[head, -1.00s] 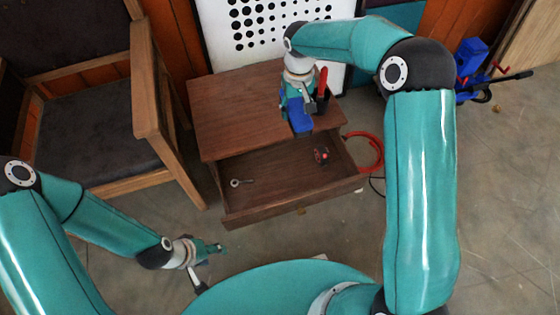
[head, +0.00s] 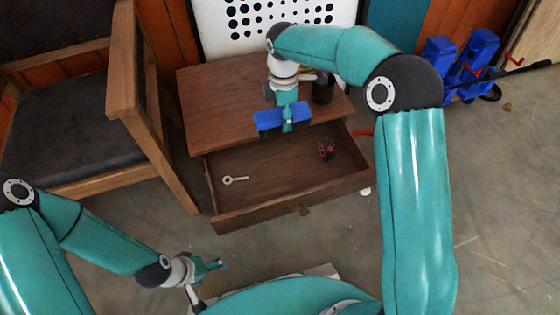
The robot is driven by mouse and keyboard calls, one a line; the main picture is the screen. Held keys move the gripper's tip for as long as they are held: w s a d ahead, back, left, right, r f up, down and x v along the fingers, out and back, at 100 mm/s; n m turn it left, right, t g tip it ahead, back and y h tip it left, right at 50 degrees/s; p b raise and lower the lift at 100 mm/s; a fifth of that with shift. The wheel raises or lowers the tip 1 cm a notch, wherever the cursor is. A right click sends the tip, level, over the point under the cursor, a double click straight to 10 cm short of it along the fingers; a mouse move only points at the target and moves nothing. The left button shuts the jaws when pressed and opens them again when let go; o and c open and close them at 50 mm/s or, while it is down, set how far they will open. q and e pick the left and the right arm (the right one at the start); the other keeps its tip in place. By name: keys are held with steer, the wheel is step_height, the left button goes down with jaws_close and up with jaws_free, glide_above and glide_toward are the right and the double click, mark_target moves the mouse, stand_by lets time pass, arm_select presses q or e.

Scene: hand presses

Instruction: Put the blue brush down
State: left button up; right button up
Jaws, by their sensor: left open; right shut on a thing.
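The blue brush (head: 268,122) is in my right gripper (head: 288,118). Its blue body shows on both sides of the fingers and lies roughly crosswise in the head view. The gripper is shut on it, over the front edge of the wooden cabinet top (head: 215,105), at the back of the open drawer. I cannot tell whether the brush touches the wood. My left gripper (head: 211,284) is open and empty, low in front of the cabinet, near my base.
The open drawer (head: 290,203) holds a small metal ring-ended piece (head: 235,180) and a red and black item (head: 326,150). A dark cylinder (head: 322,90) stands on the cabinet top, right of my gripper. A chair (head: 65,125) is at left, blue presses (head: 475,60) at right.

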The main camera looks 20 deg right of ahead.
step_height(320, 180, down, 20)
steer(key=b, duration=0.7)
steer(key=shift+r, duration=0.25)
steer(key=shift+f, duration=0.1)
steer(key=o, duration=1)
steer(key=shift+c, duration=0.2)
step_height(320, 180, up, 12)
steer(key=p, duration=0.4)
steer(key=shift+p, duration=0.3)
